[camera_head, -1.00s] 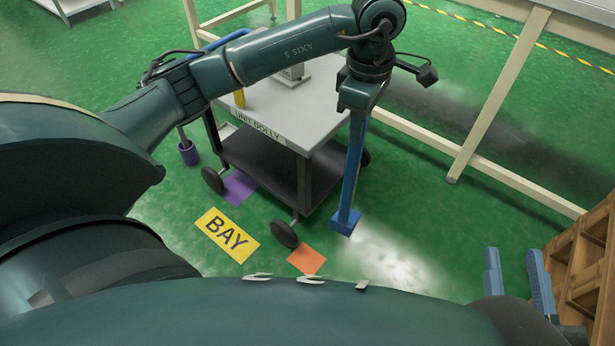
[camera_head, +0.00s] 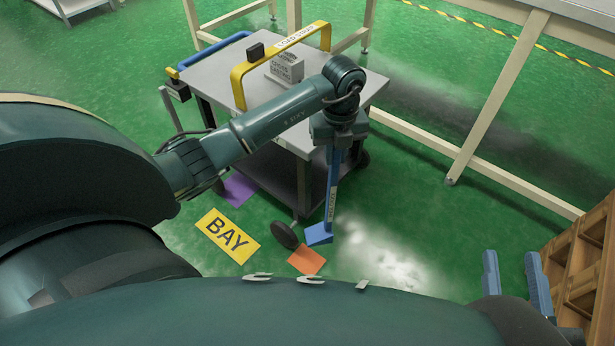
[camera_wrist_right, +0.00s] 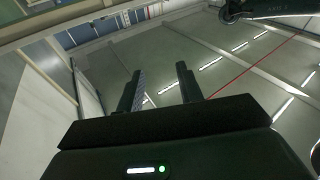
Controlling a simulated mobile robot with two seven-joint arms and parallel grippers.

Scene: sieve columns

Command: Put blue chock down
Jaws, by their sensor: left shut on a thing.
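The blue chock (camera_head: 318,236) is a small blue block at the lower end of an upright blue handle with a white label. It is low by the dolly's front caster wheel (camera_head: 285,235), just above the orange floor patch (camera_head: 306,260) in the head view. I cannot tell whether it touches the floor. My left gripper (camera_head: 335,152) is shut on the handle's upper part. My right gripper (camera_head: 512,277) is open and empty at lower right; its two parted fingers also show in the right wrist view (camera_wrist_right: 160,90).
The unit dolly (camera_head: 215,68) carries a grey block (camera_head: 285,70) and a yellow load strap (camera_head: 239,85). A yellow BAY sign (camera_head: 227,235) and a purple patch (camera_head: 238,190) lie on the floor. A wooden rack (camera_head: 590,270) stands right. Green floor right of the chock is clear.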

